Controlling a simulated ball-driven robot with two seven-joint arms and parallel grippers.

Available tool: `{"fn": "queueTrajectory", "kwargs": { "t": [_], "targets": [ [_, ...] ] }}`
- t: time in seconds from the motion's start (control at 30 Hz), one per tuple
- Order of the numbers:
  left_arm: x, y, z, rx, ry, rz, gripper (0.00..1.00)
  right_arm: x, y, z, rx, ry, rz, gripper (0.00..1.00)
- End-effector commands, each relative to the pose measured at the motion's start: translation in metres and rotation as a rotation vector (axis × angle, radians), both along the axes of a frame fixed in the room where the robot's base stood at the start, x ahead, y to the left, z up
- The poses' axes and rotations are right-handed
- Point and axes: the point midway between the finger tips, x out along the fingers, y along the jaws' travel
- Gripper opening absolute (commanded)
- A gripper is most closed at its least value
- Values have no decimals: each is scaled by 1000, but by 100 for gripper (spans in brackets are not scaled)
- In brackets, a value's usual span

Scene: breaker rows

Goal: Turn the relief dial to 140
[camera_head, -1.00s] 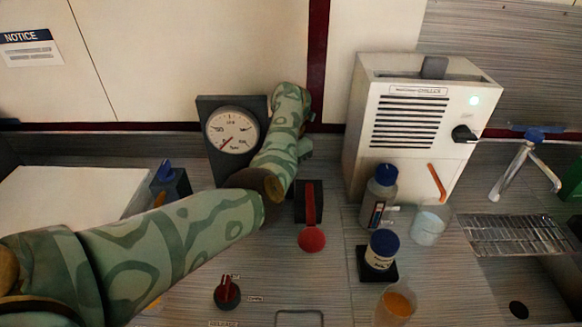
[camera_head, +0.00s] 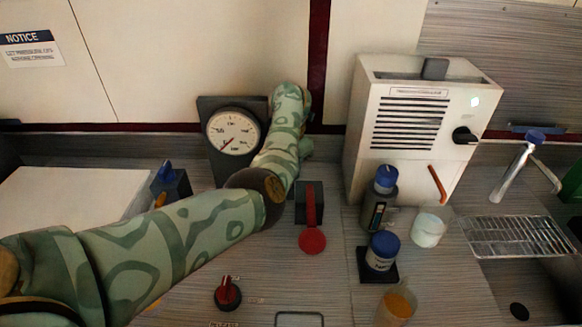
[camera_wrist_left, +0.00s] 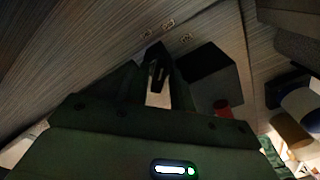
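In the left wrist view a small dark knob (camera_wrist_left: 156,58), which looks like the relief dial, has several small labels (camera_wrist_left: 168,22) around its far side. Their text is too blurred to read. My left gripper (camera_wrist_left: 160,76) has its fingertips at this knob, with a bright strip showing between the fingers. I cannot tell whether they are pressed on it. In the head view my left arm hides the dial and the gripper. The round gauge (camera_head: 233,131) stands behind the arm with its red needle at the lower left. My right gripper is not in view.
A red-knobbed lever (camera_head: 312,241) on a black block stands just right of my arm. A red-and-black rotary knob (camera_head: 228,293) sits in front. Bottles (camera_head: 380,206), a beaker (camera_head: 429,230) and the white chiller (camera_head: 412,130) stand to the right.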

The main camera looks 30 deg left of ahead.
Motion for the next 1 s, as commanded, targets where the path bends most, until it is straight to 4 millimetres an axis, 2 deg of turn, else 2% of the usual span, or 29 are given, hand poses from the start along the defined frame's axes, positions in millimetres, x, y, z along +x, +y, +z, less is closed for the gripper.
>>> {"fn": "queueTrajectory", "kwargs": {
  "t": [0.17,0.4,0.6,0.8,1.0],
  "targets": [
    [1,-1,37,-1,-6,1,24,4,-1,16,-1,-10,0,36],
    [1,0,104,0,-6,1,24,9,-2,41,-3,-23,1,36],
    [1,0,144,-1,-5,0,24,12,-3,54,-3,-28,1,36],
    [1,0,160,-1,-2,0,24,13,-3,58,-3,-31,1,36],
    [1,0,160,0,-1,0,24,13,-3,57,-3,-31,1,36]
  ]
}}
